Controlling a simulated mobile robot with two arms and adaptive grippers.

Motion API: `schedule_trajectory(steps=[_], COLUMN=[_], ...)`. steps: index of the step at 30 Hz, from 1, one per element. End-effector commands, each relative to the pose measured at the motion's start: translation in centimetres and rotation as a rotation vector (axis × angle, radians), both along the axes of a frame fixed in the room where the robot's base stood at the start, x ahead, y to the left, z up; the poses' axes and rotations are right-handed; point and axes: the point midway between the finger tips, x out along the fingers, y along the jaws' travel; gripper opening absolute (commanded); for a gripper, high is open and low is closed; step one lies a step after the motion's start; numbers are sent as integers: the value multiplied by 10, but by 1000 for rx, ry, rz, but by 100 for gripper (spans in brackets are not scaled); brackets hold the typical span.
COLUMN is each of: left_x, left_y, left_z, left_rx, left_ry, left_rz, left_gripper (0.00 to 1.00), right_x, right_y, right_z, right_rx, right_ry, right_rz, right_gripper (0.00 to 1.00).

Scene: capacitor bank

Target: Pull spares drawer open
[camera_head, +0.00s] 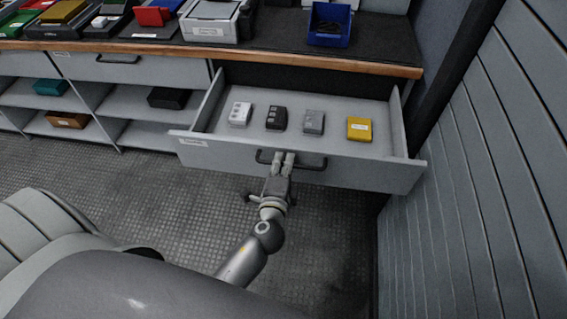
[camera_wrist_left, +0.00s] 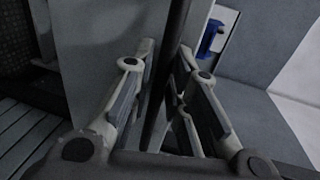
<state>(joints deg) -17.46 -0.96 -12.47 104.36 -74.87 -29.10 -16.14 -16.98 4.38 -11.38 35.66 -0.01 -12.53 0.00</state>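The spares drawer (camera_head: 360,172) is a grey drawer under the right part of the workbench, and it stands well open. A small label (camera_head: 193,142) is on the left of its front, too small to read. Its dark bar handle (camera_head: 313,163) is on the front panel; in the left wrist view the bar (camera_wrist_left: 170,50) runs between my fingers. My left gripper (camera_head: 283,158) is at the handle, its fingertips close on both sides of the bar. My right gripper is in neither view.
In the drawer lie a white block (camera_head: 240,114), a black block (camera_head: 276,118), a grey block (camera_head: 313,122) and a yellow block (camera_head: 359,129). A blue bin (camera_head: 329,24) stands on the bench (camera_head: 270,40). A ribbed grey wall (camera_head: 475,190) is close at right. Open floor (camera_head: 130,185) lies left of my arm.

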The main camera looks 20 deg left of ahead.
Motion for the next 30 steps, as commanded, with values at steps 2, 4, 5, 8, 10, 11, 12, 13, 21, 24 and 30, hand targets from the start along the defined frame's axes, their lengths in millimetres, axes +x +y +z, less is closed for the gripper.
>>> schedule_trajectory(steps=[2,4,5,8,10,11,12,13,21,24,30], left_x=[0,0,0,0,-2,-4,-8,-11,-60,-78,-104], left_y=[0,0,0,0,-1,-1,-2,-3,-17,-22,-30], left_z=[0,0,0,0,0,0,1,1,12,15,21], left_rx=[0,0,0,0,0,0,-1,-1,-1,0,1], left_ry=[0,0,0,0,0,1,2,2,4,4,2], left_rz=[0,0,0,0,0,0,0,0,0,0,-1], left_gripper=[19,19,19,19,19,19,19,19,19,19,19], right_x=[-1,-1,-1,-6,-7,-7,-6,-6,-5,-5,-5], right_y=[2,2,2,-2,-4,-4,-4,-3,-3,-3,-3], right_z=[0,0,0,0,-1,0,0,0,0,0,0], right_rx=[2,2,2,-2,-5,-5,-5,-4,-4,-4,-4], right_ry=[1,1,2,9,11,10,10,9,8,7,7], right_rz=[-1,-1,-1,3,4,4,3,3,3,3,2], right_gripper=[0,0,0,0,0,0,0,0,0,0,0])
